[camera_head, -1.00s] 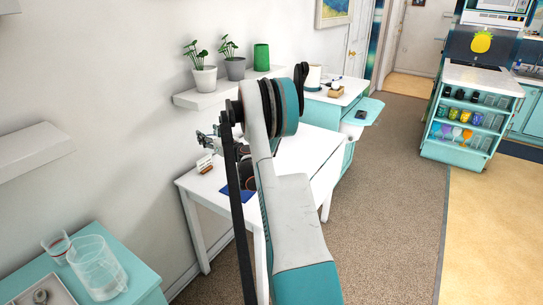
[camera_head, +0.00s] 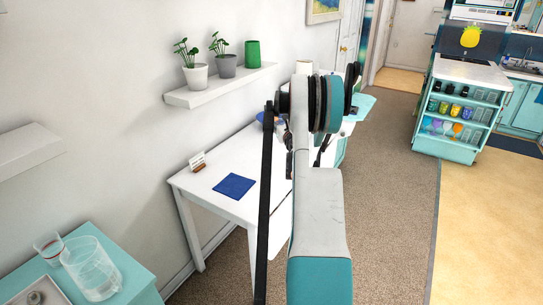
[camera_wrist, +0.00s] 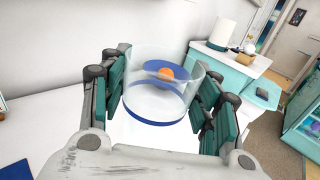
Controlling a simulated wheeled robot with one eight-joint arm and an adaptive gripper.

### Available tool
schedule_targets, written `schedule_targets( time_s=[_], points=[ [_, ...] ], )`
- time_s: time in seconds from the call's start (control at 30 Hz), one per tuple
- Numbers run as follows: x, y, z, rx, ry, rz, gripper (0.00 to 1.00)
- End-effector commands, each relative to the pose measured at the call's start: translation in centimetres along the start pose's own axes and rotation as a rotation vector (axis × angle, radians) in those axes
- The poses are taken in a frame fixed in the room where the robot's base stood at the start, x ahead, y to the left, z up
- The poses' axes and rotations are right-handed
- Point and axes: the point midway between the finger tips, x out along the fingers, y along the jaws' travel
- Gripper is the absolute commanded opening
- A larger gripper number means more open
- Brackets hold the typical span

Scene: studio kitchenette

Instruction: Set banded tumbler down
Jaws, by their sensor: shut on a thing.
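The banded tumbler (camera_wrist: 160,109) is a clear glass with a blue band around its base. It is upright between the teal-padded fingers of my gripper (camera_wrist: 163,95) in the wrist view, and the gripper is shut on it. The white table (camera_wrist: 40,120) lies below; whether the tumbler's base touches it cannot be told. Through the glass a blue round dish (camera_wrist: 165,72) with an orange thing shows. In the head view my arm hides the gripper and tumbler. A blue cloth (camera_head: 235,186) lies flat on the table.
A small card (camera_head: 198,161) stands at the table's left edge. A shelf (camera_head: 220,87) with potted plants and a green cup hangs above. A teal cabinet (camera_head: 137,277) at lower left holds a clear pitcher (camera_head: 93,270) and a red-marked glass (camera_head: 48,247).

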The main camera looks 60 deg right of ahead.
Motion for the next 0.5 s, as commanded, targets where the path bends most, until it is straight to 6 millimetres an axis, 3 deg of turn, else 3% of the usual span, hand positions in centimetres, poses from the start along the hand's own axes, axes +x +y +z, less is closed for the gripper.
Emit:
schedule_targets(
  time_s=[0.1,0.5],
  points=[
    [0.0,0.0,-3.4,0.000,0.000,0.001,0.27],
    [0.0,0.1,-12.5,0.000,0.000,0.002,0.27]
  ],
)
